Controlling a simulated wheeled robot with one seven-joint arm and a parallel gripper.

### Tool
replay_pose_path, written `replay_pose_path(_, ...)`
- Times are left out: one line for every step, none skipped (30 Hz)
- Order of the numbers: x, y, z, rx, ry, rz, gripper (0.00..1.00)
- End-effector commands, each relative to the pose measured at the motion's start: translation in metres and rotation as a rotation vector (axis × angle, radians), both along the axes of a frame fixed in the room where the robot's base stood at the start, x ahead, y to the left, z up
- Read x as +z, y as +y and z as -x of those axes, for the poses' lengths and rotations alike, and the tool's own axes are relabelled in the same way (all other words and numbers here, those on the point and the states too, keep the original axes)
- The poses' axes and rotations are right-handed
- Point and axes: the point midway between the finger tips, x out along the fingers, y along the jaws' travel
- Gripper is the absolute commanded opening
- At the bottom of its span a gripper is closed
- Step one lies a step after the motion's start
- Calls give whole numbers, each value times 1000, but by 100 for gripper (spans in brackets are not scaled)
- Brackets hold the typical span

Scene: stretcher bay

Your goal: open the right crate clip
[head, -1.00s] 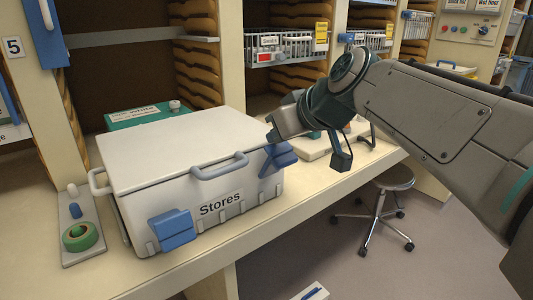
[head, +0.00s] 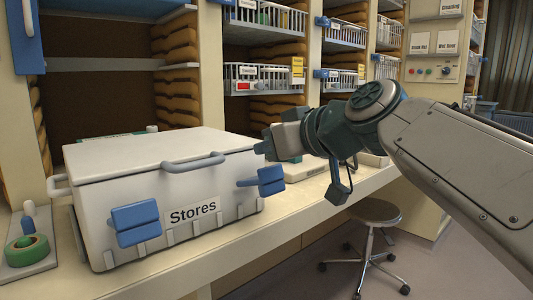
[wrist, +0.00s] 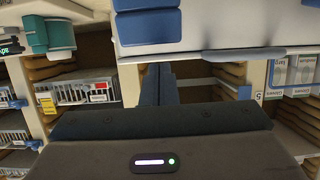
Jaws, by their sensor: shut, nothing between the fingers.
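The white crate (head: 100,205) labelled "Stores" stands on the bench with its lid down. Its right clip (head: 271,180) is blue and sticks out from the right end of the front wall, low and swung away from the lid rim. The left clip (head: 135,222) is also blue and stands out from the front. My gripper (head: 262,148) is shut and empty, just above the right clip near the lid's right corner; contact cannot be told. In the wrist view my dark fingers (wrist: 160,72) are together, beneath a blue clip (wrist: 147,27) at the top edge.
A lid handle (head: 193,162) juts from the crate's front edge. Wire baskets (head: 255,78) fill shelves behind. A stool (head: 374,212) stands below the bench at right.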

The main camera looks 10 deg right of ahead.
Motion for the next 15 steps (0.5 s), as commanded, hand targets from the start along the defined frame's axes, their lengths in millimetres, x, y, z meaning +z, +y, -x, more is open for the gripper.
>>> replay_pose_path(0,-1,0,-2,0,0,0)
replay_pose_path(0,-1,-1,-3,0,0,0)
replay_pose_path(0,-1,-1,-3,0,0,0)
replay_pose_path(-1,0,-2,-3,1,1,0)
replay_pose_path(-1,0,-3,-3,1,1,0)
replay_pose_path(-2,1,-4,-3,1,1,0)
replay_pose_path(-2,2,-5,-2,1,0,0)
replay_pose_path(-3,3,-6,-2,1,0,0)
replay_pose_path(-3,5,-8,-1,1,0,0)
replay_pose_path(-4,6,-9,-1,1,0,0)
replay_pose_path(-4,7,-10,0,1,0,0)
replay_pose_path(-5,8,-11,0,1,0,0)
replay_pose_path(-5,8,-12,0,1,0,0)
replay_pose_path(-5,9,-12,0,1,0,0)
replay_pose_path(-5,9,-13,0,1,0,0)
